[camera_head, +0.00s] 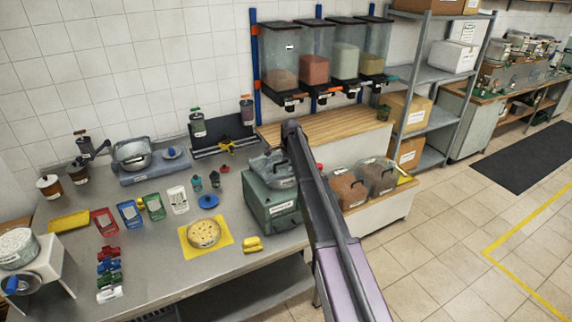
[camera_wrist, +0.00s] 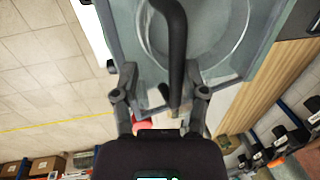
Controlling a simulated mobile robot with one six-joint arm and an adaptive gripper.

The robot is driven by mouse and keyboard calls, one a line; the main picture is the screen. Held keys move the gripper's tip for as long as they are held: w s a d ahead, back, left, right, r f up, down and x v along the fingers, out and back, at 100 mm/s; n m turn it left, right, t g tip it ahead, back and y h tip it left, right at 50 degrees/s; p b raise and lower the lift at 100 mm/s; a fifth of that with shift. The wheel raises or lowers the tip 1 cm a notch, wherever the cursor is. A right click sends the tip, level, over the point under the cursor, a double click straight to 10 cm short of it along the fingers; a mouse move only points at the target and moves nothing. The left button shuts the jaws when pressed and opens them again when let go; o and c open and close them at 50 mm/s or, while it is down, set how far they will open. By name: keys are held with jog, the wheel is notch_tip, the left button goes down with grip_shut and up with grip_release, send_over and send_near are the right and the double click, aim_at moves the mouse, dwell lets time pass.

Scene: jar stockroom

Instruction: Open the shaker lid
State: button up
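The shaker (camera_head: 270,212) is a green box with a pale label, standing at the right end of the steel counter. Its clear lid (camera_head: 265,172) lies over the top and looks shut. In the wrist view the clear lid (camera_wrist: 222,65) fills the upper middle, with a round rim under it. Its dark curved handle (camera_wrist: 174,45) runs down between the fingers of my gripper (camera_wrist: 160,92). The fingers are apart, with gaps beside the handle; contact cannot be told. In the head view my arm hides the gripper and part of the shaker.
Clear bins with dark handles (camera_head: 347,190) stand just right of my arm. A wooden shelf (camera_head: 340,130) and hanging dispensers (camera_head: 315,68) are behind. A round sieve (camera_head: 204,233) on a yellow mat (camera_head: 186,245) and a yellow object (camera_head: 252,245) lie left of the shaker. Floor at right is clear.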

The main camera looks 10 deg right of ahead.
jog(key=shift+s+d+r+p, duration=0.1)
jog(key=shift+s+r+p, duration=0.05)
jog(key=shift+r+p, duration=0.45)
jog(key=shift+s+r+p, duration=0.15)
jog(key=shift+r+p, duration=0.25)
jog(key=shift+r, duration=0.25)
jog(key=shift+s+d+r+p, duration=0.1)
jog(key=shift+s+r+p, duration=0.2)
jog(key=shift+r+p, duration=1.35)
jog(key=shift+r, duration=0.05)
notch_tip(320, 180, up, 6)
jog(key=s+p, duration=0.1)
jog(key=p, duration=0.5)
jog(key=shift+n, duration=0.6)
jog(key=shift+s+f+b, duration=0.75)
jog(key=shift+s, duration=0.25)
jog(key=shift+s+f+b, duration=0.7)
jog(key=shift+s+b, duration=0.05)
jog(key=shift+s, duration=0.25)
